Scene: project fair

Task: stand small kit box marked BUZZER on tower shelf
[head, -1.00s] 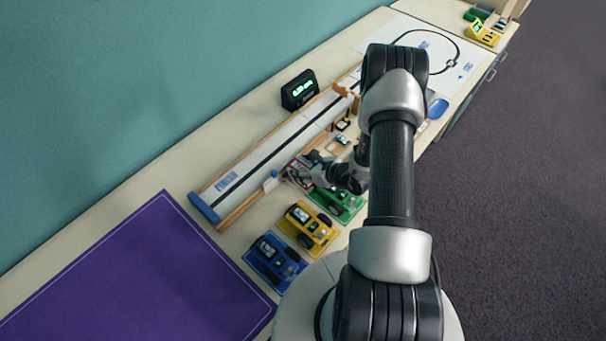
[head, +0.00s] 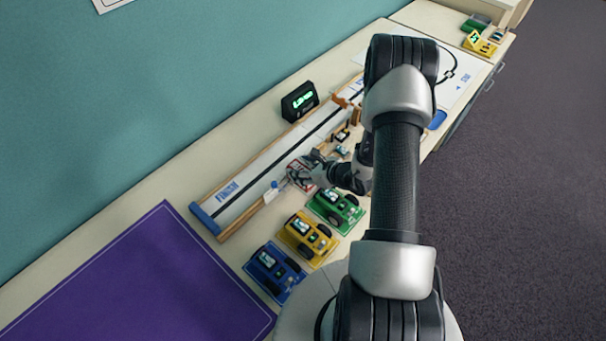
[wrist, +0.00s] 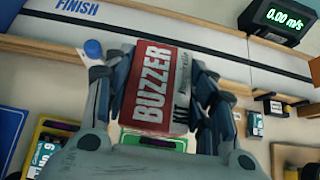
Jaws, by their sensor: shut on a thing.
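The small kit box marked BUZZER (wrist: 158,90) is red and white. In the wrist view it sits between the two fingers of my gripper (wrist: 165,85), which is shut on it, with its lettering running sideways in the picture. In the head view my gripper (head: 312,172) is beside the track, just above the green car, and the box (head: 299,174) shows only in part, the fingers covering much of it. Whether the box touches the table cannot be told. I cannot make out the tower shelf in either view.
A track marked FINISH (head: 228,189) runs along the wall side, with a black speed display (head: 300,101) behind it. Green (head: 336,208), yellow (head: 306,238) and blue (head: 274,270) cars stand in front. A purple mat (head: 140,280) covers the near left table. Small items lie right of my gripper.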

